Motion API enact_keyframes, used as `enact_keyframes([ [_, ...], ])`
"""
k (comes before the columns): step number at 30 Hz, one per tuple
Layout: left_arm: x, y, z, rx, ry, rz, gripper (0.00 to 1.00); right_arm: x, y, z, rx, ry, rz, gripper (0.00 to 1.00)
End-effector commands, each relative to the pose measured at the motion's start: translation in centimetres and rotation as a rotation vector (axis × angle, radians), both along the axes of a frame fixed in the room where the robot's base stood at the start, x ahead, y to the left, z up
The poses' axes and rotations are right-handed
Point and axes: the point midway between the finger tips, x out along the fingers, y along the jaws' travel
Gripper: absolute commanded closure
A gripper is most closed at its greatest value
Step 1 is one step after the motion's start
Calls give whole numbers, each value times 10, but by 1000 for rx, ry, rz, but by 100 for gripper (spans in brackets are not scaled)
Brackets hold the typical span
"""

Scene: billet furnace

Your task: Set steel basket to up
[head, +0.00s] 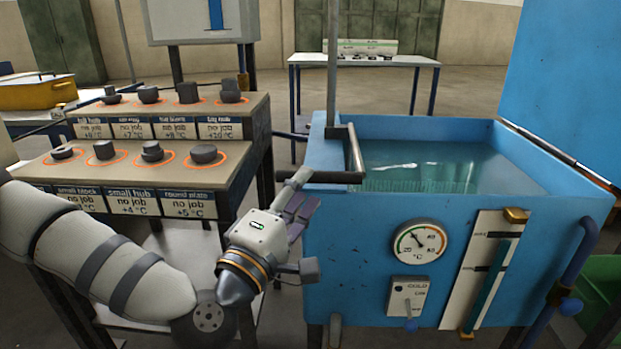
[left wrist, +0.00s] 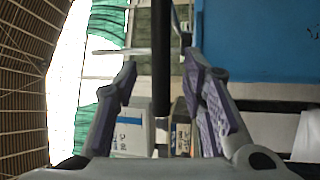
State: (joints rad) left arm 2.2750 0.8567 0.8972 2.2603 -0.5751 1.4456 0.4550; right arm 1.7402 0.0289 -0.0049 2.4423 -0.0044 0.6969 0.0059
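The blue water tank (head: 455,280) stands at the right in the head view. Inside it, a row of fine upright lines, apparently the steel basket (head: 420,186), shows below the water surface near the front. A dark bar (head: 335,177) with a lighter end sticks out over the tank's left edge, beside an upright post (head: 333,70). My left gripper (head: 297,205) is just below the bar's outer end. In the left wrist view, its fingers (left wrist: 160,85) are spread, with a dark bar (left wrist: 162,50) between them and gaps on both sides. My right gripper is out of view.
A stepped bench (head: 150,132) with several dark metal parts stands at the left, close to my left arm. The tank front carries a dial (head: 418,243), a cold-water switch plate (head: 408,298) and a level gauge (head: 485,270). A table (head: 365,60) stands behind.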

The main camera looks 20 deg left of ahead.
Motion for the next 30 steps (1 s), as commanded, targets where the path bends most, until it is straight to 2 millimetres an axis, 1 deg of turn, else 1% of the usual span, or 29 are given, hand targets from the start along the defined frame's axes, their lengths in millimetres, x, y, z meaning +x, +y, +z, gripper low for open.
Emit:
enact_keyframes([
  [1, 12, -1, 3, 2, -3, 1, 62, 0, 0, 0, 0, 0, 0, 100],
  [3, 25, -3, 5, 2, 0, 1, 62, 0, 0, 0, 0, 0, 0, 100],
  [6, 38, -5, 6, 1, 1, -2, 62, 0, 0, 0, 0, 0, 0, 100],
  [10, 46, -6, 7, 1, 3, -1, 62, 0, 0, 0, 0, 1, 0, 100],
  [16, 47, -6, 7, 2, 3, -2, 62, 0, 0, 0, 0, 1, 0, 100],
  [17, 47, -6, 7, 2, 3, -2, 64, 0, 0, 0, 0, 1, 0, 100],
  [18, 47, -6, 7, 2, 3, -2, 73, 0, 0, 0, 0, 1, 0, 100],
  [20, 46, -6, 7, 2, 3, -2, 87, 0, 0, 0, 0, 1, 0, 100],
  [21, 46, -6, 7, 2, 3, -2, 96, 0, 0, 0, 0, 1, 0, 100],
  [22, 46, -6, 7, 2, 3, -2, 100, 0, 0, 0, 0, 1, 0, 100],
  [30, 48, -6, 9, 2, 2, -2, 100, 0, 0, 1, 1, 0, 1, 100],
])
